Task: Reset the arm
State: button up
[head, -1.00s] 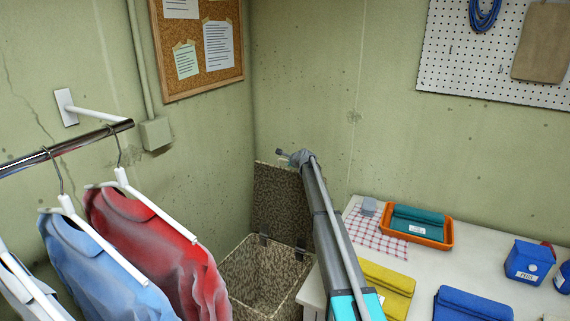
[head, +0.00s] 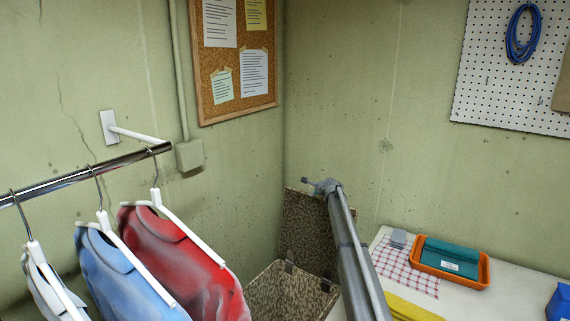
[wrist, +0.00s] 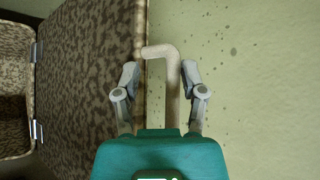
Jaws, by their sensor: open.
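My gripper (wrist: 160,70) shows in the wrist view, with a teal body and two grey fingers spread apart. A pale, L-shaped bar (wrist: 172,80) shows between the fingers; I cannot tell what it belongs to or whether they touch it. In the head view my grey arm (head: 355,255) rises from the bottom edge, and its far end overlaps the raised lid of a speckled basket. I cannot make out the fingers in that view.
The open basket (head: 280,293) stands in the corner, its raised lid (head: 303,228) near my arm. Shirts, including a red one (head: 175,255), hang from a rail (head: 80,176) at left. A white table (head: 522,300) at right holds an orange tray (head: 452,277).

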jog(key=s+a+f+n+g, duration=0.2)
jog(key=s+n, duration=0.1)
jog(key=s, duration=0.7)
jog(key=s+a+f+n+g, duration=0.15)
jog(key=s+n, duration=0.25)
jog(key=s, duration=0.6)
jog(key=s+a+f+n+g, duration=0.1)
jog(key=s+f+n+g, duration=0.15)
jog(key=s, duration=0.75)
jog(key=s+d+f+n+g+h, duration=0.1)
jog(key=s+n+g, duration=0.1)
jog(key=s, duration=1)
jog(key=s+d+n+g+h, duration=0.1)
jog(key=s+n, duration=0.4)
jog(key=s, duration=0.7)
jog(key=s+d+f+n+g+h, duration=0.1)
jog(key=s+n, duration=0.3)
jog(key=s, duration=0.8)
jog(key=shift+d+f+g+h+p, duration=0.2)
jog(key=shift+f+g+h+p, duration=0.2)
jog(key=shift+g, duration=0.5)
